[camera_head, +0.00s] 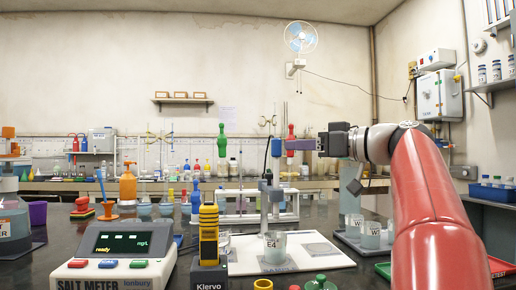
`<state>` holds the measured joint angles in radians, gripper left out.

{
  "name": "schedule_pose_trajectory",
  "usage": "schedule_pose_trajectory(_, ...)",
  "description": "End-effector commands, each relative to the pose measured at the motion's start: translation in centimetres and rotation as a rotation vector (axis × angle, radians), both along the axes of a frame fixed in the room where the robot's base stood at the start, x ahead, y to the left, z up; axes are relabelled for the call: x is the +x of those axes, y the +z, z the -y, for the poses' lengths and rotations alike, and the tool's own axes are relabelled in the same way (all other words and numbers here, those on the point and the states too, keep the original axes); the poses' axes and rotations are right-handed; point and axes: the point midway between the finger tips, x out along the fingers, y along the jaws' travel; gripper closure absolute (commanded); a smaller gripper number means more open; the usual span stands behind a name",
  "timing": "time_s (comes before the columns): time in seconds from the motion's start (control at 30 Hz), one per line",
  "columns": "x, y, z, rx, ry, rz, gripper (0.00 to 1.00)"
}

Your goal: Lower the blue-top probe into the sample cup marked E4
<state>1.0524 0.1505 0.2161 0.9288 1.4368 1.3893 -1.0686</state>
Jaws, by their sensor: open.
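The sample cup marked E4 (274,249) is a clear beaker standing upright on a grey pad at the front middle of the bench. A blue-top probe (276,147) stands upright above and behind the cup, at the rack. My gripper (287,145) is open and reaches in from the right, level with the blue top. The probe's lower end is hard to make out among the rack parts.
A green-top probe (221,140) and a red-top probe (291,131) stand to either side. A yellow-and-black Klervo device (208,235) and the salt meter (117,265) stand left of the cup. More cups (371,235) sit on a tray at right. The white board (324,252) has free room.

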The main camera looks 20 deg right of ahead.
Motion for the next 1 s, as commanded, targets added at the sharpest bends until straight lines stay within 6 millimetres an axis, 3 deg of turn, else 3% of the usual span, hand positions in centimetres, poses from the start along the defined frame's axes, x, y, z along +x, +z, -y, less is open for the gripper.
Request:
schedule_pose_trajectory(0.4,5.3,0.2,-3.0,0.000,0.002,-0.001,0.58)
schedule_pose_trajectory(0.83,6.5,0.0,-3.6,0.001,-0.001,-0.002,0.58)
schedule_pose_trajectory(1.0,6.5,0.0,-3.6,0.000,-0.001,-0.001,0.79)
